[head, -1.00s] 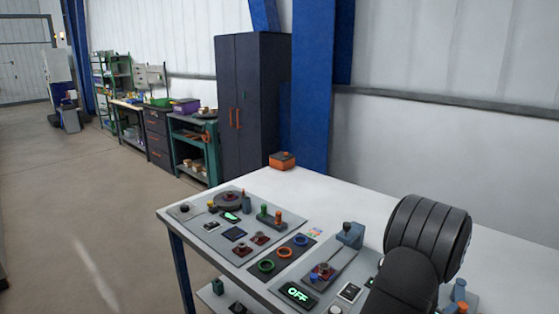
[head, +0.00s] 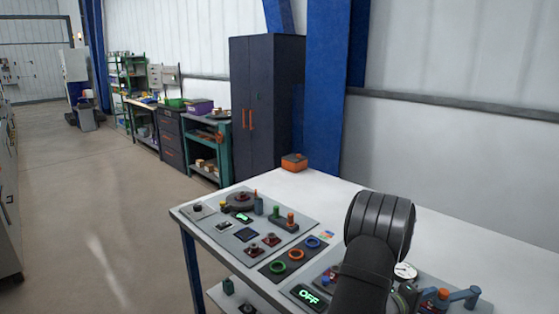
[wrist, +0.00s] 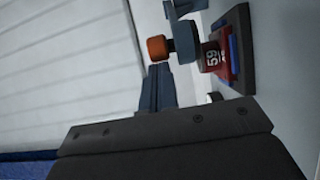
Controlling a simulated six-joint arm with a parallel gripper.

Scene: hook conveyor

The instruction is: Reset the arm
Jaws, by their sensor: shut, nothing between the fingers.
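My gripper (wrist: 156,88) shows in the wrist view as two narrow grey fingers close together beyond its dark body, with nothing held. In the head view my dark arm rises over the front right of the table and hides the gripper. Beyond the fingers in the wrist view are an orange-tipped knob (wrist: 158,48) on a blue-grey block and a red block marked 59 (wrist: 211,58). I cannot tell whether the fingers touch anything.
The white table (head: 330,190) holds a left control panel (head: 225,238), a dark plate with three coloured rings (head: 296,254) and a lit OFF display (head: 309,296). An orange box (head: 294,162) sits at the back.

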